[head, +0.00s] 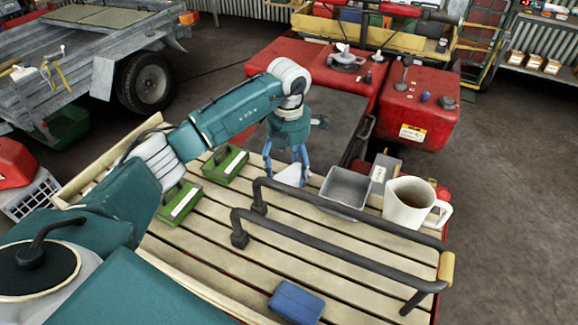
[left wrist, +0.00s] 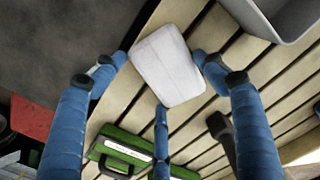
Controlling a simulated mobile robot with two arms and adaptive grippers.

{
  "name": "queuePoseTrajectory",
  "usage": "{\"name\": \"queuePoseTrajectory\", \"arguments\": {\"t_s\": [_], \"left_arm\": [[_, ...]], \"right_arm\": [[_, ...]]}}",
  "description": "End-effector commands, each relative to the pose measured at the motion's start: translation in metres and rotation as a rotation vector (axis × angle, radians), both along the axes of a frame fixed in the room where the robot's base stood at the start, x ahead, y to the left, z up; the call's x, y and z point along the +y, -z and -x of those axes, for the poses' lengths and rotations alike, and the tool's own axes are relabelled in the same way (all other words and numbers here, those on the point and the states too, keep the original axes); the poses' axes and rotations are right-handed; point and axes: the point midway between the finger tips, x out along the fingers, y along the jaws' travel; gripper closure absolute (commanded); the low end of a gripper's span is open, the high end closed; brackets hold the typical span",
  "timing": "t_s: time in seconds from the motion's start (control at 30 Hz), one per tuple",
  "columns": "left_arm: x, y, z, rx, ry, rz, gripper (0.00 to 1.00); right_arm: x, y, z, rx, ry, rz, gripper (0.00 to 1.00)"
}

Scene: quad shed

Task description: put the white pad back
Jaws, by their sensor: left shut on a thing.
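The white pad (head: 290,177) is under my left gripper, beside the grey tray, near the far edge of the slatted wooden rack. My left gripper (head: 288,165) points down, with its blue fingers closed around the pad. In the left wrist view the pad (left wrist: 168,65) is a pale, rounded block between the fingers of the gripper (left wrist: 160,85), with the slats behind it. Whether the pad touches the slats or is just above them I cannot tell. My right gripper is not in view.
The grey tray (head: 345,187), a small labelled box (head: 383,170) and a white mug (head: 408,204) stand to the right. Two green boxes (head: 226,165) (head: 180,203) are at left. Dark rails (head: 330,230) cross the rack; a blue block (head: 296,302) lies in front.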

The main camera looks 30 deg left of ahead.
Motion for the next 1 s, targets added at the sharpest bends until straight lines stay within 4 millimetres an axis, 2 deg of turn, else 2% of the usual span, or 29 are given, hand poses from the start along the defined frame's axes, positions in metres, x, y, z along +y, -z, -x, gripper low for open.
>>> {"name": "queuePoseTrajectory", "arguments": {"t_s": [0.23, 0.27, 0.33, 0.73, 0.87, 1.0], "left_arm": [[0.0, 0.004, 0.0, 0.0, 0.0, 0.0, 0.5], [0.0, 0.002, 0.0, -0.001, 0.0, 0.0, 0.23], [0.0, 0.002, 0.0, 0.0, 0.0, 0.0, 0.1], [0.0, -0.004, -0.001, -0.002, 0.0, 0.001, 0.1], [0.001, -0.022, -0.001, -0.005, 0.001, 0.0, 0.1], [0.0, -0.052, -0.002, -0.007, 0.0, 0.0, 0.1]], "right_arm": [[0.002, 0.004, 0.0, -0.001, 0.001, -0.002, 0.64], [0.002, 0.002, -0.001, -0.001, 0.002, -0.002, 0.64], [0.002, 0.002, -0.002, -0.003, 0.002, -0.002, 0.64], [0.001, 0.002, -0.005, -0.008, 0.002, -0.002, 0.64], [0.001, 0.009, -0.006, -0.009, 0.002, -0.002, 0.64], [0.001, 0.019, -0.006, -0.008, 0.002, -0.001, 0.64]]}}
